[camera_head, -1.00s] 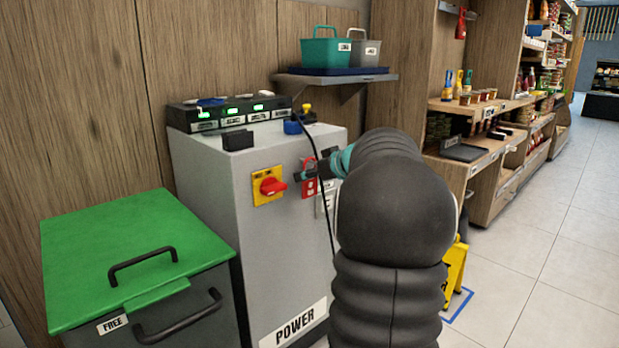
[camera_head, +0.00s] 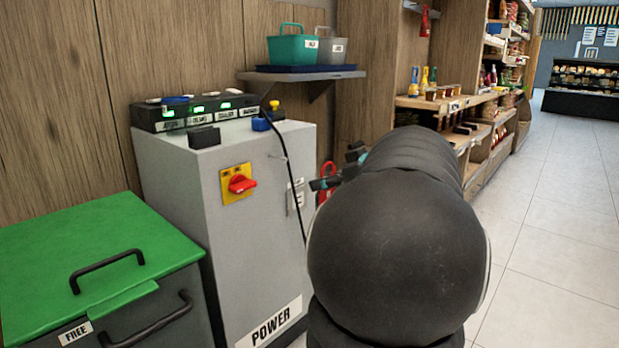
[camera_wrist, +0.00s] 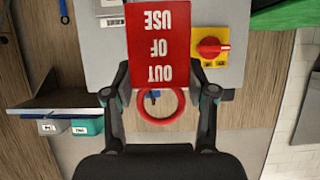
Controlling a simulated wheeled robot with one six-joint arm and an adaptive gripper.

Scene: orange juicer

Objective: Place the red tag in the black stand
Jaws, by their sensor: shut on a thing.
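The red tag (camera_wrist: 158,45), a plate lettered "OUT OF USE" with a red ring, shows upside down in the wrist view. My gripper (camera_wrist: 163,92) is shut on it, with a finger on each side near the ring. In the head view, only a red part of the tag (camera_head: 328,172) shows by my gripper (camera_head: 322,183), in front of the cabinet's right edge; my arm hides the rest. A small black block (camera_head: 204,137), which looks like the black stand, sits on the cabinet top near its front edge, up and left of my gripper.
The grey cabinet (camera_head: 215,240) has a red rotary switch (camera_head: 241,184) on a yellow plate. A black unit (camera_head: 195,110) with green lights stands behind the block. A black cable hangs down the cabinet's front. A green-lidded bin (camera_head: 95,255) is at left, a wall shelf (camera_head: 300,75) behind.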

